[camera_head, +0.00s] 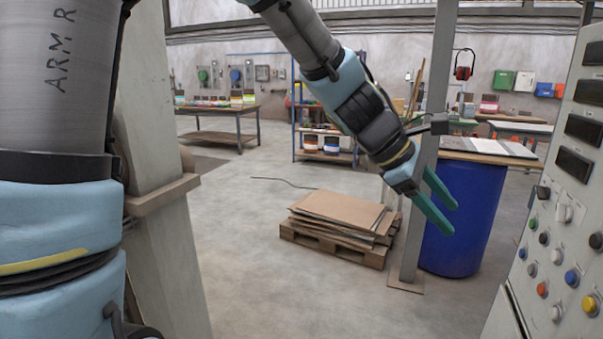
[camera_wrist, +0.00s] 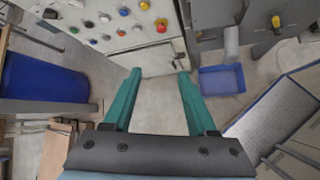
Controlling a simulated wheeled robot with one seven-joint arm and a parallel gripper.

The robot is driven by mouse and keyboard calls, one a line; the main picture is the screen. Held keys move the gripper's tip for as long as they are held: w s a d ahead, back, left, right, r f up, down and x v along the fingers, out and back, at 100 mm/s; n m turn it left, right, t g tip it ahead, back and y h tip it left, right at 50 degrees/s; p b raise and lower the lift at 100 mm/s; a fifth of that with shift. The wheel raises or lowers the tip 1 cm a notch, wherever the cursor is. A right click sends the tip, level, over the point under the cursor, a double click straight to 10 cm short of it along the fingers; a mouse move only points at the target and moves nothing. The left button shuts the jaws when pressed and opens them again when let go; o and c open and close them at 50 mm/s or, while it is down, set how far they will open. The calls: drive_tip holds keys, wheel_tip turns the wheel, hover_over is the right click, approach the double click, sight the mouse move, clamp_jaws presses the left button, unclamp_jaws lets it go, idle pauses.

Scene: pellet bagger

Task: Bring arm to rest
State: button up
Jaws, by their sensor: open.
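My gripper (camera_head: 447,211) hangs in mid-air in the head view, its teal fingers pointing down and to the right. The fingers are apart with nothing between them. In the wrist view the gripper (camera_wrist: 157,75) also shows open and empty, with bare floor and the foot of the control cabinet beyond the fingertips. My arm reaches down from the top of the head view, bent at the wrist. The gripper appears in front of the blue drum (camera_head: 468,235) and left of the control panel (camera_head: 570,215); it seems to touch neither.
A grey post (camera_head: 408,260) stands behind my wrist. A pallet (camera_head: 330,246) with flat cardboard sheets (camera_head: 335,212) lies on the floor to its left. In the wrist view, a blue bin (camera_wrist: 222,80) stands right of the cabinet.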

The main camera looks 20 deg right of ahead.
drive_tip(key=w+a+f+m+t+y, duration=0.2)
drive_tip(key=w+a+f, duration=0.2)
drive_tip(key=w+a, duration=0.45)
drive_tip(key=w+a+f+m+t+y, duration=0.2)
drive_tip(key=w+a+f, duration=0.25)
drive_tip(key=a, duration=0.75)
drive_tip(key=a+f+m+y, duration=0.2)
drive_tip(key=a, duration=0.9)
drive_tip(key=w+a+f+m+t+y, duration=0.1)
drive_tip(key=a+m, duration=0.1)
drive_tip(key=a, duration=1)
drive_tip(key=shift+w+a+f+y+b, duration=0.15)
drive_tip(key=shift+w+f+y+b, duration=0.1)
drive_tip(key=shift+f+y+b, duration=0.15)
drive_tip(key=shift+c, duration=0.3)
drive_tip(key=shift+c, duration=0.3)
